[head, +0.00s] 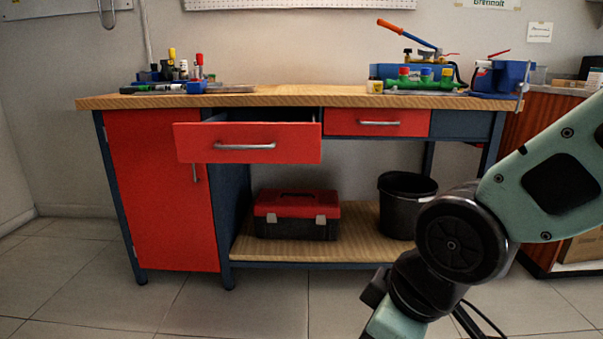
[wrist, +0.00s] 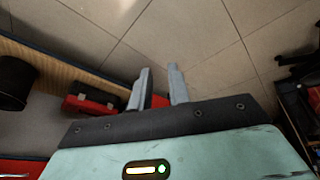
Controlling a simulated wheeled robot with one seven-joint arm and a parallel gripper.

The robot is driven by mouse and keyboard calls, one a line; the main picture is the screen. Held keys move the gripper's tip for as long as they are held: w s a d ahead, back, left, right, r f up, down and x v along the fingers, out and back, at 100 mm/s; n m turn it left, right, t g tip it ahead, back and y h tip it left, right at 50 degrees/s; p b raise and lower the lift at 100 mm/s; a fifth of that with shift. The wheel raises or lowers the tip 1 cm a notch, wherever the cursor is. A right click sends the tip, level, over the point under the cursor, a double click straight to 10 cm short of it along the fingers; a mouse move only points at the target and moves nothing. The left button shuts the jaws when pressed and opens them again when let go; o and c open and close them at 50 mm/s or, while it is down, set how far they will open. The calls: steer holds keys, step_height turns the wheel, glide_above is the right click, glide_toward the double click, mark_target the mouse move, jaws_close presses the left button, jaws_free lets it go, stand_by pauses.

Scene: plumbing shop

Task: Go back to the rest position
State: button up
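My gripper (wrist: 160,80) shows in the wrist view, its two grey fingers apart with nothing held between them. It points over the tiled floor. In the head view my arm comes in from the right and bends down to the bottom edge, where the gripper is out of frame. The workbench (head: 260,96) stands ahead. Its left red drawer (head: 290,148) is pulled out, and the right red drawer (head: 345,123) is shut. My gripper is apart from both drawers.
A red and black toolbox (head: 297,215) and a black bucket (head: 398,205) stand on the lower shelf. The red cabinet door (head: 160,220) is shut. Tools and blue trays lie on the benchtop. The tiled floor (head: 180,305) in front is clear on the left.

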steer(key=s+d+r+m+g+h+p, duration=0.1)
steer(key=s+d+m+g+h+p, duration=0.25)
steer(key=s, duration=0.55)
step_height(320, 180, up, 37)
steer(key=d+y+p, duration=0.1)
steer(key=p, duration=3.4)
steer(key=shift+w+d+t, duration=0.15)
steer(key=shift+t, duration=0.2)
steer(key=shift+w+f, duration=0.1)
